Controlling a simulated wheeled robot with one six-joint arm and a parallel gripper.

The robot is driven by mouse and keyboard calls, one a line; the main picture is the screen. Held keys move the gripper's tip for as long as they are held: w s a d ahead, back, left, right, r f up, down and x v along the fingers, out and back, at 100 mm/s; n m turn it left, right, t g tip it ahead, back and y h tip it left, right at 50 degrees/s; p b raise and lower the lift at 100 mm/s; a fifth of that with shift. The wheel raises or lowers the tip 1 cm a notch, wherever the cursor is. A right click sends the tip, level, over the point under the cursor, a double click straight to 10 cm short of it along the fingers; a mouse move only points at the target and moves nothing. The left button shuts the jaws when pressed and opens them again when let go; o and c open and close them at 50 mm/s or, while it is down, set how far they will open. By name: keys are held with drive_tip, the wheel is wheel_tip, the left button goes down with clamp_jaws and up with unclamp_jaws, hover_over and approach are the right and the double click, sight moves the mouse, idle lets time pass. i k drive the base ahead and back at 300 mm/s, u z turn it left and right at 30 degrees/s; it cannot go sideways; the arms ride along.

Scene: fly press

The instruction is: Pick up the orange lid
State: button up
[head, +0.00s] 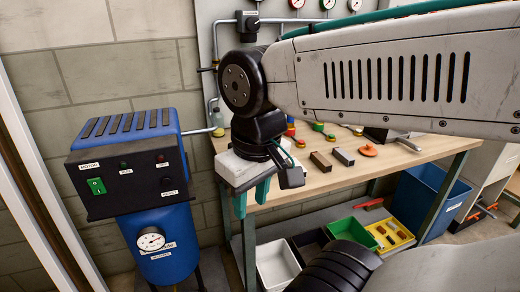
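The orange lid (368,150), a small round orange-red disc, lies on the wooden workbench (322,182), right of the dark blocks. My gripper (251,200) has a white body and teal fingers pointing down. It hangs at the bench's left front corner, left of the lid and well apart from it. The fingers stand apart with a gap between them, and nothing shows between them. The lid is fully in sight, just below my arm.
A brown block (321,161) and a grey block (343,156) lie left of the lid. A metal tool (405,140) lies to its right. A blue machine (150,200) stands at left. Bins, including a green one (352,231), sit on the lower shelf.

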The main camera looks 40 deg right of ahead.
sight(368, 151)
drive_tip(key=z, duration=0.75)
